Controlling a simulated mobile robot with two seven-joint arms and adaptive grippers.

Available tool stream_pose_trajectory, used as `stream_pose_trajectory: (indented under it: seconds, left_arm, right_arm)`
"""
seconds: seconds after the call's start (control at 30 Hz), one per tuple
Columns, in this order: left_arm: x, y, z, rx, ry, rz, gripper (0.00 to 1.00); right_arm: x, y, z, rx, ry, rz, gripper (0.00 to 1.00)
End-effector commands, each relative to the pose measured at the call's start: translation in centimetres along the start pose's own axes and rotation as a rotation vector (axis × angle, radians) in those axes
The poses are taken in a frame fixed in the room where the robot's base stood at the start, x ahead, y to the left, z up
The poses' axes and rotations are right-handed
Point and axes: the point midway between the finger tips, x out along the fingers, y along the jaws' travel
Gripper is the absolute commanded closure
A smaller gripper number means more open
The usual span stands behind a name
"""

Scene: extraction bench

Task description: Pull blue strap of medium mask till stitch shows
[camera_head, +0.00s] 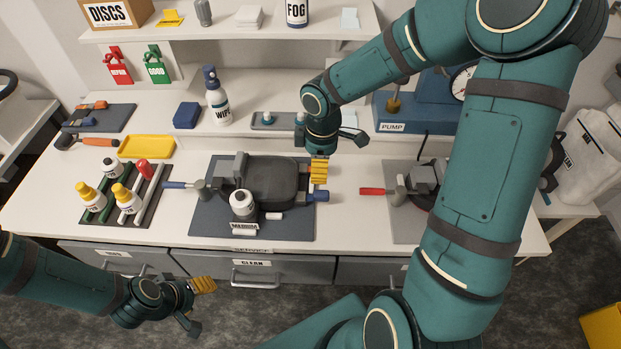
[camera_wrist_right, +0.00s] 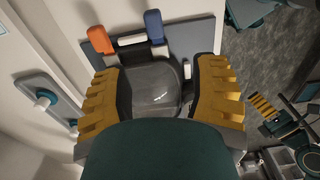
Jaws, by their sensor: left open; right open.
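The medium mask (camera_head: 272,180) is a dark grey facepiece on a grey mat (camera_head: 215,222), behind a label reading MEDIUM (camera_head: 245,229). Its blue strap end (camera_head: 318,196) sticks out at its right side and also shows in the right wrist view (camera_wrist_right: 153,26), beside an orange one (camera_wrist_right: 100,39). White bands show near both; I cannot tell which is stitching. My right gripper (camera_head: 318,170) is open and empty above the mask's right side, its fingers (camera_wrist_right: 158,95) apart, clear of the blue strap. My left gripper (camera_head: 200,288) is open and empty in front of the bench.
A bottle rack (camera_head: 130,195) is to the left, a second mat with a red-handled item (camera_head: 372,191) to the right. The blue PUMP unit (camera_head: 400,115) and WIPE bottle (camera_head: 217,98) stand behind.

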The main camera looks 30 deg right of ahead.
Motion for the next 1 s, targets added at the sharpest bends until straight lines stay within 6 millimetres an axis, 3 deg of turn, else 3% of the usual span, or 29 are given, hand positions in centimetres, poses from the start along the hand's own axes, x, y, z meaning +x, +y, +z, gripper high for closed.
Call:
stream_pose_trajectory:
  seconds: [0.13,0.27,0.8,1.0]
  left_arm:
    - [-0.2,0.1,0.0,0.0,0.0,0.0,0.44]
    - [0.0,0.0,0.0,-0.001,0.0,0.0,0.44]
    - [1.4,-0.5,0.2,-0.002,0.001,-0.001,0.44]
    - [1.7,-0.6,0.2,-0.002,0.002,-0.002,0.44]
  right_arm:
    - [-0.7,0.4,0.6,-0.017,-0.02,0.009,0.4]
    - [0.4,0.4,0.6,-0.019,-0.022,0.008,0.4]
    - [10.3,0.4,0.8,-0.018,-0.02,0.005,0.4]
    - [12.4,0.5,0.8,-0.017,-0.018,0.008,0.4]
